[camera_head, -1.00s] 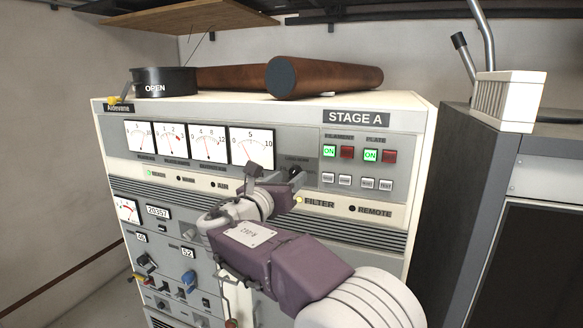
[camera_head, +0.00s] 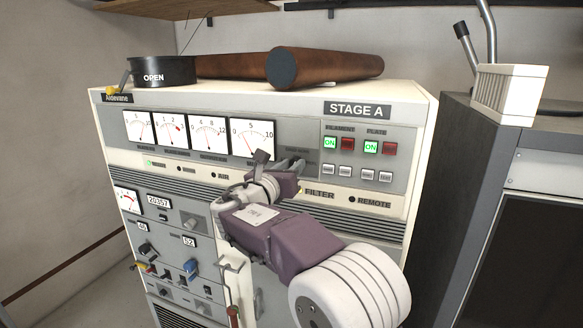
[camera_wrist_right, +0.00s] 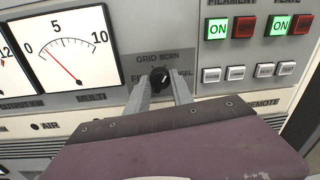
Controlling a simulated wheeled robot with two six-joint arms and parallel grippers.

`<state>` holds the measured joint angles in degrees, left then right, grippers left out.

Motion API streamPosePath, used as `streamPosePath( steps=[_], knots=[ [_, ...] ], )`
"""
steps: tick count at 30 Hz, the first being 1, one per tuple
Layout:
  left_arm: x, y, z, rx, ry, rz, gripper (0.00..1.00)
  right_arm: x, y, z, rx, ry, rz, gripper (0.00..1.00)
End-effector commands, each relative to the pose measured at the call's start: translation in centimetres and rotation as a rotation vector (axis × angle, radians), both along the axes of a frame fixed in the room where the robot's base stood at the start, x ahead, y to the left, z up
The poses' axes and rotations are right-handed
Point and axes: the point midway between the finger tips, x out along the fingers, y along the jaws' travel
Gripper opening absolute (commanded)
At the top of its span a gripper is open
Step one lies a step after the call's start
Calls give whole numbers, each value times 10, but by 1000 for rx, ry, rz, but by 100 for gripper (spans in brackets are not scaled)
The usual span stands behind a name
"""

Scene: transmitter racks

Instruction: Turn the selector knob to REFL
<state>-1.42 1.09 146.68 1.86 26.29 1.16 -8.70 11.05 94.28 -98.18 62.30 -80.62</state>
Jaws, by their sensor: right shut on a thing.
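The black selector knob (camera_wrist_right: 160,77) sits on the grey panel right of the 0–10 meter (camera_wrist_right: 70,50) in the right wrist view. "GRID SCRN" is printed above it. In the head view my right gripper (camera_head: 290,168) hides the knob. My left gripper is not in view.
Lit green buttons (camera_head: 330,143) and red buttons (camera_head: 389,148) are right of the knob, with small white buttons (camera_head: 356,173) below. Lower left, the panel carries a blue knob (camera_head: 191,267) and several levers. A dark cabinet (camera_head: 480,180) stands at the right.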

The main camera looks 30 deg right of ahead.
Motion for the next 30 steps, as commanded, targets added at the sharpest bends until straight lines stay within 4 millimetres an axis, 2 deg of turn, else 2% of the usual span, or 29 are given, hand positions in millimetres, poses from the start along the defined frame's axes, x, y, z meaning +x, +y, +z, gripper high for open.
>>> streamPosePath(
  steps=[8,21,30],
  knots=[
    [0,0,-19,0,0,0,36,-1,-1,-3,82,-100,-2,0],
    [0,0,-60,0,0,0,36,-1,-1,-3,343,-407,-1,0],
    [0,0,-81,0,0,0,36,-2,-2,-1,511,-604,-2,0]
  ],
)
